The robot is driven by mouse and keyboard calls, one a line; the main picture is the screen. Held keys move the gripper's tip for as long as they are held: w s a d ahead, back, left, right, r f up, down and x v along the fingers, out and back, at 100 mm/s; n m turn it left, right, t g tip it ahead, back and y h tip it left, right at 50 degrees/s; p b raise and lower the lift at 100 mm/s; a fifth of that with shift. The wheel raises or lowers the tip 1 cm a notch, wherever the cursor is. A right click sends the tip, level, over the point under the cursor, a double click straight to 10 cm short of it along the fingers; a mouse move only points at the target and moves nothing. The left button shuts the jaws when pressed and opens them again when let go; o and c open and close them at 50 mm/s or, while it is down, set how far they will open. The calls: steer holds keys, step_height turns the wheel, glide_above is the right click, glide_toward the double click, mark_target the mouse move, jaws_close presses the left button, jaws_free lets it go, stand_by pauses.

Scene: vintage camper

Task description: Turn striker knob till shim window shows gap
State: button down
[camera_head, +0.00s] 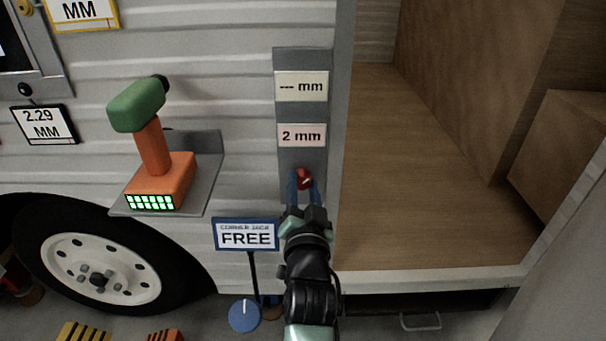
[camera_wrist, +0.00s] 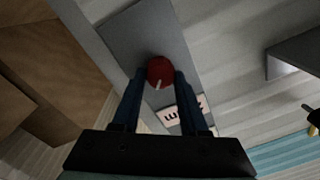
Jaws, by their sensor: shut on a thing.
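The red striker knob (camera_head: 305,180) sits low on a grey vertical plate (camera_head: 287,62) beside the door opening. My gripper (camera_head: 305,190) is shut on the knob, one blue finger on each side. In the wrist view the round red knob (camera_wrist: 159,72), with a pale pointer line, lies between the fingertips (camera_wrist: 160,78). Above the knob, the plate carries a pinkish window (camera_head: 302,135) reading "2 mm". Over that is a cream window (camera_head: 302,86) reading "--- mm". In the wrist view a label (camera_wrist: 185,110) is partly hidden by a finger.
A green and orange drill (camera_head: 152,145) stands on a grey shelf (camera_head: 208,160) to the left. A "CORNER JACK FREE" sign (camera_head: 246,235) stands close to my wrist at the left. The doorway with a wooden floor (camera_head: 420,170) opens at right. A wheel (camera_head: 85,270) is lower left.

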steer(key=shift+m+p, duration=1.1)
steer(key=shift+m, duration=0.5)
steer(key=shift+f, duration=0.1)
steer(key=shift+c, duration=2.2)
jaws_free()
steer(key=s+p, duration=0.4)
steer(key=s, duration=0.9)
steer(key=shift+d+f+p, duration=0.15)
steer(key=shift+f+p, duration=0.05)
steer(key=shift+p, duration=0.1)
steer(key=shift+w, duration=0.1)
